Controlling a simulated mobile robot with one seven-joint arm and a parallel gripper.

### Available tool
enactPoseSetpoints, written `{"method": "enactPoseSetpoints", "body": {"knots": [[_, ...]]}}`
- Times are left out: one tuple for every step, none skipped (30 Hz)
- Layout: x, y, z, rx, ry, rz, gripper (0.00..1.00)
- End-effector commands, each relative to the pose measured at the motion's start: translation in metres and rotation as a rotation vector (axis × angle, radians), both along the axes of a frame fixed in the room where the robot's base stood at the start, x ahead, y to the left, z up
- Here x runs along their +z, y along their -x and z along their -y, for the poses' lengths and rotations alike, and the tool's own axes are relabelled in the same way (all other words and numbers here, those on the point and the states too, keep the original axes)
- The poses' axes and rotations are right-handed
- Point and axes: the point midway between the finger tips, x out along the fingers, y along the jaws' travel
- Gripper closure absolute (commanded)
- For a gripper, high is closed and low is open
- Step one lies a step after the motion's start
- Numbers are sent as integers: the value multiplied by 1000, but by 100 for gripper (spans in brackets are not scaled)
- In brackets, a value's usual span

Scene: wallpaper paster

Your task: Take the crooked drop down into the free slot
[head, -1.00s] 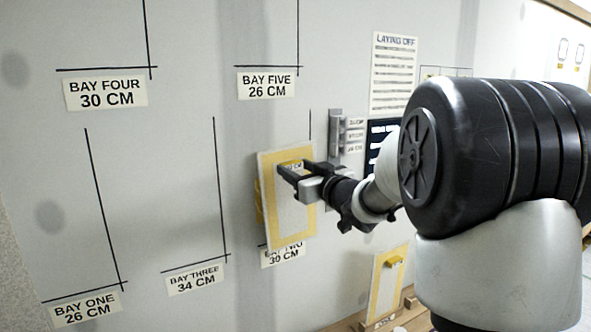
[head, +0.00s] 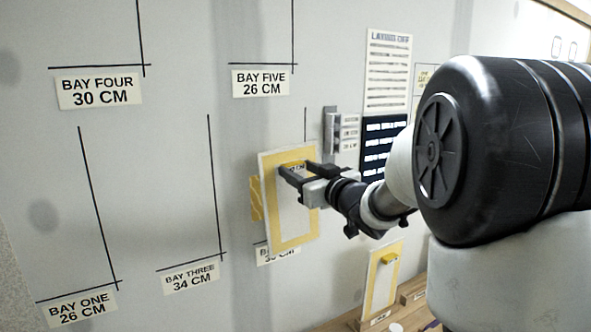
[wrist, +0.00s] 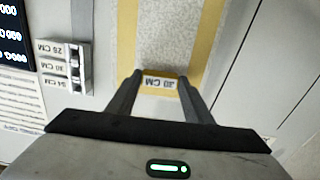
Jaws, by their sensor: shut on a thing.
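The drop in my grasp is a pale panel with a yellow border (head: 276,238). It hangs before the wall above the Bay Two label (head: 290,257), partly covering that label, and looks slightly tilted. My gripper (head: 293,172) is shut on the yellow tab at its top. In the wrist view, my gripper (wrist: 157,84) has its fingers on either side of this tab, marked 30 CM (wrist: 158,83). A yellow piece (head: 256,198) shows behind the drop's left edge. I cannot tell whether the drop touches the wall.
A grey bracket (head: 331,130) with size labels is on the wall to the right of the drop. Bays Three (head: 190,279) and One (head: 77,308) look bare.

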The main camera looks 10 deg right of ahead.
Motion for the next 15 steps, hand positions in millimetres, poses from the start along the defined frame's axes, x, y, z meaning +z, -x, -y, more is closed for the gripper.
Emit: {"method": "enactPoseSetpoints", "body": {"knots": [[1, 4, 2, -1, 0, 1, 78], [1, 6, 3, -1, 0, 1, 78], [1, 9, 4, -2, 0, 1, 78], [1, 12, 4, -2, 0, 1, 78], [1, 14, 5, -1, 0, 1, 78], [1, 17, 6, -1, 0, 1, 78], [1, 19, 6, -1, 0, 0, 78], [1, 22, 7, -1, 0, 0, 78], [1, 25, 8, 0, 0, 0, 78], [1, 27, 9, 0, 0, 1, 78], [1, 29, 9, 0, 0, 1, 78], [1, 32, 10, -1, 0, 1, 78], [1, 33, 11, -1, -1, 1, 78], [0, 34, 11, -1, -1, 0, 78], [0, 36, 12, -1, -1, 0, 78]]}}
